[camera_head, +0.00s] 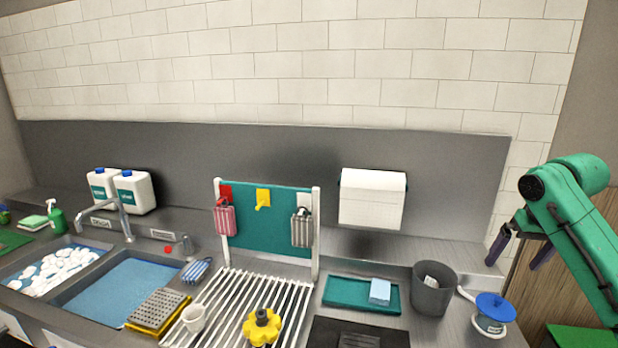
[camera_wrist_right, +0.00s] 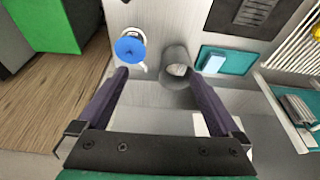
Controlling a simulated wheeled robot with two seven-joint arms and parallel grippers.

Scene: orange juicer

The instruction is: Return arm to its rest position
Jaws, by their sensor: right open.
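My right arm (camera_head: 575,235) is green and comes in from the right edge of the head view. My right gripper (camera_head: 522,250) has dark purple fingers, pointing down at the right end of the counter. It is open and empty, with a wide gap between the fingers. In the right wrist view the same gripper (camera_wrist_right: 172,95) shows nothing between its fingertips but counter and the grey bin's lower part. The fingers are apart from the blue-topped white container (camera_head: 491,312) and the grey bin (camera_head: 433,288). My left gripper is not in view.
A teal tray (camera_head: 350,296) with a light blue sponge (camera_head: 380,290) lies left of the bin. A slatted drying rack (camera_head: 230,300) holds a yellow knob-shaped item (camera_head: 262,326) and a white cup (camera_head: 194,318). Two sinks (camera_head: 125,288) are at left. Wooden floor (camera_wrist_right: 50,85) lies beside the counter.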

